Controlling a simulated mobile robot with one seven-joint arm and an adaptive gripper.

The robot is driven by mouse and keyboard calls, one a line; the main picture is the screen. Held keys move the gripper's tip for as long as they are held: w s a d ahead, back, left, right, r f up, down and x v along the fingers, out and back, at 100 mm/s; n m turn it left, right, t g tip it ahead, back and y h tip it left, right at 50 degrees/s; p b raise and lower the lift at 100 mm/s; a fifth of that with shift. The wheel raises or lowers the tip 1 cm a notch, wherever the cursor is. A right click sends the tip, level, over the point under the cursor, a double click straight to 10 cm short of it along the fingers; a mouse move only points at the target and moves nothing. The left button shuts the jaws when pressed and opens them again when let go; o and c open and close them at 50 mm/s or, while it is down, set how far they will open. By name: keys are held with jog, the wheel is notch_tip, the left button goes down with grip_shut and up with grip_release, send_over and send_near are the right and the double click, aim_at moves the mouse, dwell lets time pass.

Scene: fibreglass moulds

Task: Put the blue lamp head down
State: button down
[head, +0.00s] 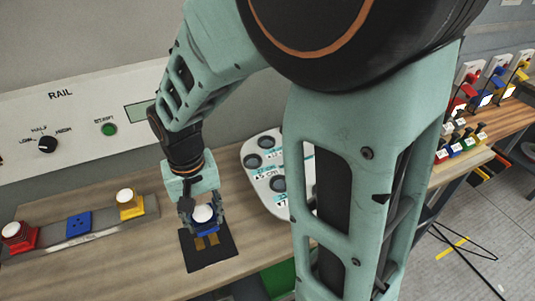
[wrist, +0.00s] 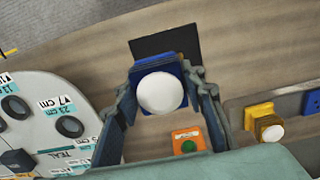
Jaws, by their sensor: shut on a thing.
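The blue lamp head has a blue square body and a round white dome. My gripper (head: 202,207) is shut on the blue lamp head (head: 205,225), with a finger on each side of it. In the wrist view the lamp head's white dome (wrist: 160,93) faces the camera between the fingers. A dark square mat (head: 193,252) with gold marks lies on the wooden bench beneath and in front of it. The mat also shows beyond the lamp head in the wrist view (wrist: 170,42). I cannot tell whether the lamp head touches it.
On the left, a grey strip (head: 100,229) carries a red lamp (head: 20,236), a blue base without a dome (head: 79,224) and a yellow lamp (head: 130,205). A white holed board (head: 262,183) stands right of my gripper. An orange box (wrist: 187,140) with a green button is nearby.

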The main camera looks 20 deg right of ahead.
jog(key=w+d+f+b, duration=0.2)
jog(key=w+d+f, duration=0.2)
jog(key=w+d, duration=0.2)
jog(key=b, duration=0.3)
send_over(236, 212)
jog(key=f, duration=0.5)
jog(key=shift+s+a, duration=0.15)
jog(key=shift+s, duration=0.05)
jog(key=f, duration=0.1)
jog(key=f+b, duration=0.2)
jog(key=shift+w+d+f, duration=0.2)
jog(key=shift+w+d, duration=0.05)
jog(key=shift+d, duration=0.05)
jog(key=shift+f+b, duration=0.3)
jog(key=shift+b, duration=0.1)
jog(key=shift+f, duration=0.25)
jog(key=c, duration=1.3)
grip_release()
jog(key=shift+r, duration=0.1)
jog(key=shift+o, duration=0.2)
